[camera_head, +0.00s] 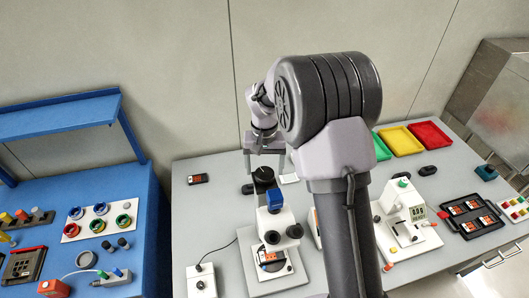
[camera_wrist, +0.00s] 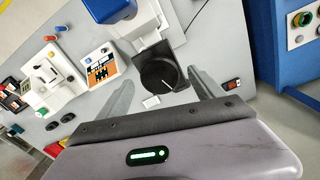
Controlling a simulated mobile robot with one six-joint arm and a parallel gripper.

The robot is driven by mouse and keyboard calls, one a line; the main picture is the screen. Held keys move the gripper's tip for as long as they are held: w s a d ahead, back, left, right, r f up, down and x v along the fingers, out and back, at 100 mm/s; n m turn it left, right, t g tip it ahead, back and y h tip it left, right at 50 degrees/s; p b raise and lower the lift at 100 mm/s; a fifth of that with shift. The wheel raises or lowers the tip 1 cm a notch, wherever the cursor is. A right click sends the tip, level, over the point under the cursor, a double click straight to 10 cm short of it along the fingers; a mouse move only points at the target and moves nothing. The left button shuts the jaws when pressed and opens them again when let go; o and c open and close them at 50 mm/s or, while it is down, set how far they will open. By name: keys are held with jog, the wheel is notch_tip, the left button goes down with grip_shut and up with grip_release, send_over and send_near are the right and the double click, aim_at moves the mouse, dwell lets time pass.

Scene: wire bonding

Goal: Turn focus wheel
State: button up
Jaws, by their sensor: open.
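The focus wheel (camera_wrist: 157,76) is a round black knob with a short white mark on its face, at the back of a white microscope-like device. In the head view the dark wheel (camera_head: 263,175) shows just below my gripper (camera_head: 264,165), partly hidden. In the wrist view my gripper (camera_wrist: 161,78) is open, with one finger on each side of the wheel. I see gaps between the fingers and the wheel; the depth is hard to tell. The white device (camera_head: 276,228) has a blue part on top and stands on a white base.
A dark board with orange marks (camera_head: 272,257) lies on the device's base. A second white machine with a display (camera_head: 405,210) stands to the right. Yellow (camera_head: 400,141) and red (camera_head: 429,136) trays are behind it. A blue bench (camera_head: 150,225) stands left.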

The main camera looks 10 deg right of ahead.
aim_at(265, 173)
notch_tip(265, 173, up, 16)
jog(key=p, duration=0.1)
jog(key=shift+r, duration=0.1)
jog(key=s+a+r+t+y, duration=0.15)
jog(key=s+r+t, duration=0.25)
jog(key=s+r, duration=0.8)
jog(key=s+a+f+m+t, duration=0.1)
jog(key=s+f+t, duration=0.1)
jog(key=s, duration=0.5)
jog(key=s+a+f+t, duration=0.1)
jog(key=s+a+f, duration=0.1)
jog(key=s, duration=0.5)
notch_tip(265, 173, down, 35)
jog(key=s+g+b, duration=0.1)
jog(key=s+b, duration=0.1)
jog(key=b, duration=2.9)
jog(key=shift+s+d+m+b, duration=0.15)
jog(key=shift+d+m+b, duration=0.15)
jog(key=shift+b, duration=0.1)
jog(key=shift+f+y, duration=0.15)
jog(key=shift+y, duration=0.1)
